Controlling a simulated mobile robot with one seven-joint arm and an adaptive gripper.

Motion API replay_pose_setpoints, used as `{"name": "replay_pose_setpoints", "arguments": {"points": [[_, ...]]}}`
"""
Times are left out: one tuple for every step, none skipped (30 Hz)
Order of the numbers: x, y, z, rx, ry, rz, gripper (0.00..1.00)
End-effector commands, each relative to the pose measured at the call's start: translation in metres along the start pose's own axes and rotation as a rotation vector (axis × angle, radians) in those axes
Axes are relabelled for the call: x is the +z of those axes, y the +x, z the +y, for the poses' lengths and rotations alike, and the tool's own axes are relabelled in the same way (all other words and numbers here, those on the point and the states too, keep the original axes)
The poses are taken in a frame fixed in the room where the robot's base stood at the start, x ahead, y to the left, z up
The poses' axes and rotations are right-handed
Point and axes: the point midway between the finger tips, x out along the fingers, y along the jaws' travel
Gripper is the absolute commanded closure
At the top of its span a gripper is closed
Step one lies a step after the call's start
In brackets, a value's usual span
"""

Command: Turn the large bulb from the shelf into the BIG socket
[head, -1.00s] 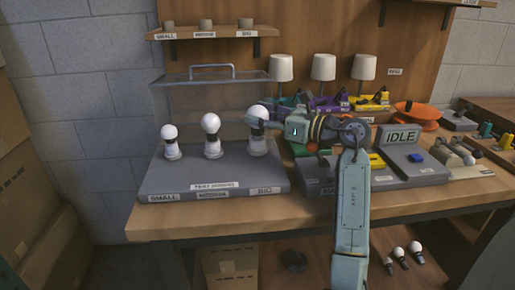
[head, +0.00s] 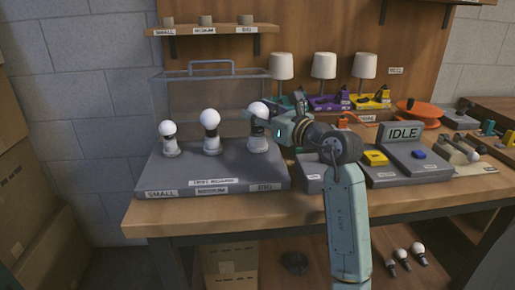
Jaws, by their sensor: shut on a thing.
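The large bulb (head: 259,109) is upright at the BIG socket (head: 258,146), the right one of the three on the grey test board (head: 215,180). A dark band shows under its white globe; I cannot tell how deep it sits. My gripper (head: 256,119) comes in from the right and is shut on the large bulb. The fingers are small and partly hidden. A small bulb (head: 167,128) stands in the SMALL socket (head: 171,148), and a medium bulb (head: 210,118) stands in the middle socket (head: 212,146).
A wall shelf (head: 212,31) holds three small cups. The IDLE display box (head: 402,135) is right of my arm. Several lamps and coloured parts line the back. Loose bulbs (head: 417,248) lie below the table.

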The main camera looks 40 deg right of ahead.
Motion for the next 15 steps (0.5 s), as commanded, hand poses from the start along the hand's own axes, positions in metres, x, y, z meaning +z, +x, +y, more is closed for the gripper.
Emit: {"name": "replay_pose_setpoints", "arguments": {"points": [[-0.0018, 0.0003, 0.003, -0.043, -0.003, 0.004, 0.76], [-0.0008, 0.0005, 0.0033, -0.069, -0.002, 0.004, 0.76], [-0.0009, 0.001, 0.0036, -0.103, -0.001, 0.008, 0.76], [-0.0007, 0.001, 0.0041, -0.127, 0.0, 0.007, 0.76], [0.0003, 0.0006, 0.0045, -0.151, -0.001, 0.004, 0.76], [0.0004, 0.0014, 0.0044, -0.177, 0.0, 0.007, 0.76], [0.0005, 0.0014, 0.0046, -0.195, 0.001, 0.007, 0.76], [0.0003, 0.0014, 0.0042, -0.21, 0.001, 0.008, 0.76], [0.0003, 0.0012, 0.0042, -0.226, 0.002, 0.007, 0.76], [0.0004, 0.0011, 0.0042, -0.234, 0.001, 0.007, 0.76], [0.0005, 0.001, 0.004, -0.24, 0.002, 0.006, 0.76], [0.0006, 0.001, 0.0039, -0.244, 0.003, 0.006, 0.76], [0.0006, 0.0009, 0.0038, -0.245, 0.003, 0.005, 0.76], [0.0007, 0.0009, 0.0037, -0.245, 0.003, 0.005, 0.76], [0.0009, 0.0009, 0.0036, -0.245, 0.003, 0.005, 0.76]]}}
